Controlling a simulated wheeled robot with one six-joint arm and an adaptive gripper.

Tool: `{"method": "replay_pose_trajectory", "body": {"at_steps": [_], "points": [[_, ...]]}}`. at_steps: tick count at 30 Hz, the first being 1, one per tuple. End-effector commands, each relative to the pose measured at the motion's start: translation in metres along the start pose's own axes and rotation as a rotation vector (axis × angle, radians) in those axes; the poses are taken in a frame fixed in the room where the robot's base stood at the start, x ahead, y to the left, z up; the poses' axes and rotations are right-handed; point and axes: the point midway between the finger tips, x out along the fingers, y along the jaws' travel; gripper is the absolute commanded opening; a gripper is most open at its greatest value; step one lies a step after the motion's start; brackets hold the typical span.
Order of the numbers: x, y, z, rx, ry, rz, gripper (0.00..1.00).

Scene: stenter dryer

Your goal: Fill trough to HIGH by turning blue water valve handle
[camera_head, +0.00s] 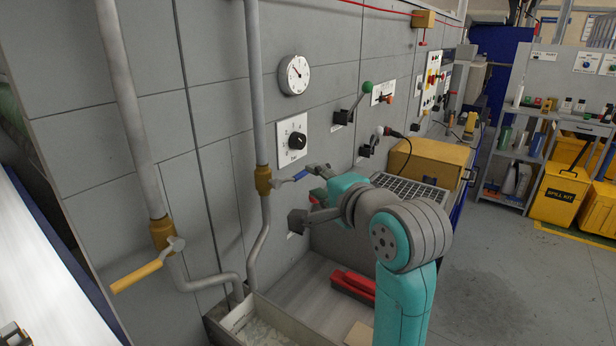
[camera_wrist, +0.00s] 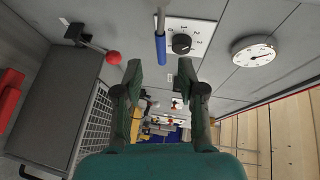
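The blue water valve handle (camera_head: 300,176) sticks out to the right from a brass valve on the vertical pipe in the head view. In the wrist view the blue handle (camera_wrist: 160,48) lies just past the fingertips, lined up with the gap between them. My gripper (camera_head: 312,182) is open beside the handle's free end; in the wrist view my gripper (camera_wrist: 160,72) shows its two fingers apart with nothing between them. The trough (camera_head: 238,315) stands below the pipes at the bottom, with pale contents. I cannot make out its level marks.
A yellow valve handle (camera_head: 138,275) sits on the left pipe. A dial knob (camera_head: 293,140) and round gauge (camera_head: 294,75) are on the wall above. A red-knobbed lever (camera_wrist: 113,57) is close to my gripper. A red object (camera_head: 353,284) lies below, and a yellow box (camera_head: 430,162) stands right.

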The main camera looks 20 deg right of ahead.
Motion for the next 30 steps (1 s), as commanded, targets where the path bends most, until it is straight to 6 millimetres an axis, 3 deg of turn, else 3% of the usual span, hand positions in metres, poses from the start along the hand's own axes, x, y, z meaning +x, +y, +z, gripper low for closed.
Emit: {"method": "replay_pose_trajectory", "body": {"at_steps": [3, 10, 30], "points": [[-0.023, 0.000, 0.000, -0.001, 0.000, -0.002, 0.40], [-0.049, 0.000, 0.000, 0.000, 0.000, 0.000, 0.40], [-0.054, 0.001, 0.000, 0.000, -0.001, 0.001, 0.40]]}}
